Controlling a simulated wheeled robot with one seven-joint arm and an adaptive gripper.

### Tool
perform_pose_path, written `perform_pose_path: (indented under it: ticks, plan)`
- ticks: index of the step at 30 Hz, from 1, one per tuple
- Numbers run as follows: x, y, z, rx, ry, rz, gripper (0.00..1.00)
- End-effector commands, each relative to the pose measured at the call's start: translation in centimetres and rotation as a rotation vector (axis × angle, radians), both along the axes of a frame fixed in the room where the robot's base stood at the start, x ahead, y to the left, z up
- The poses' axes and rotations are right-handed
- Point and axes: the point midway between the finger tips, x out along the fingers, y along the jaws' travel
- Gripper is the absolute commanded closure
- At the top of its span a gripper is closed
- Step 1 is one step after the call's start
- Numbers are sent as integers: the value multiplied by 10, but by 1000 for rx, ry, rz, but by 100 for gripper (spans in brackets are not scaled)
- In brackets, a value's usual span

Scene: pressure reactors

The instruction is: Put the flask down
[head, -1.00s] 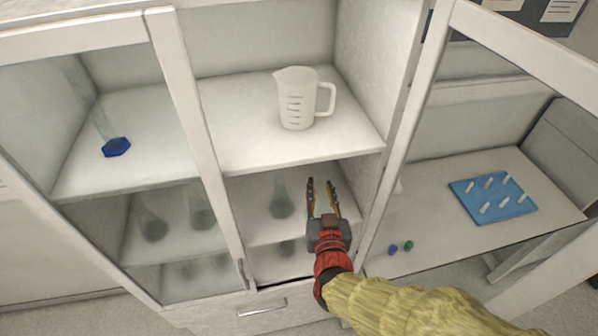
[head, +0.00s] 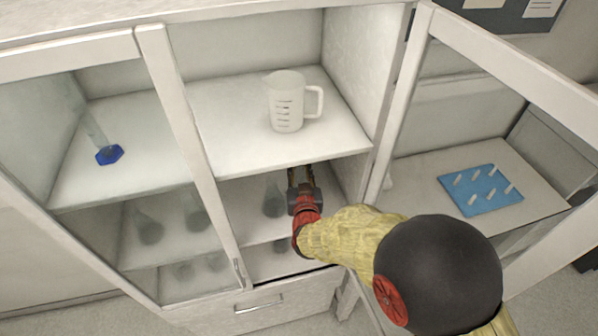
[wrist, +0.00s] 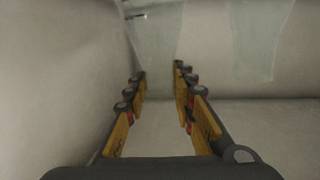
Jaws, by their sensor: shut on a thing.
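My gripper (head: 302,178) is inside the cabinet's middle shelf space, below the upper shelf. It also shows in the wrist view (wrist: 159,70), its fingers apart and shut on a clear glass flask (wrist: 154,42) that is faint between and beyond the fingertips. Whether its base touches the shelf cannot be seen. Another clear flask (wrist: 256,38) is to the right in the wrist view. In the head view, a grey-tinted conical flask (head: 273,199) stands on the middle shelf (head: 240,215) just left of my gripper.
A white measuring jug (head: 286,105) stands on the upper shelf (head: 225,140). More flasks (head: 150,230) are behind the left glass door. The cabinet's side wall is close to the left finger in the wrist view. The open door (head: 408,110) is right; a blue peg rack (head: 480,190) lies beyond it.

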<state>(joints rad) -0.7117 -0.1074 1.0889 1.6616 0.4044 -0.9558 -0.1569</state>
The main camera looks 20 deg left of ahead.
Motion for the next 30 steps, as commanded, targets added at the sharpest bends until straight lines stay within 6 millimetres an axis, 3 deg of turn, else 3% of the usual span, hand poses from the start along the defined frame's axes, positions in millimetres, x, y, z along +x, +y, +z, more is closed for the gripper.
perform_pose_path:
  ticks: [4,18,19,27,30]
  plan:
    - [0,0,-24,-4,4,-1,100]
    - [3,2,-31,0,1,0,100]
    - [3,2,-31,-1,2,0,73]
    - [3,1,-30,-1,2,0,58]
    - [3,2,-30,-1,2,0,56]
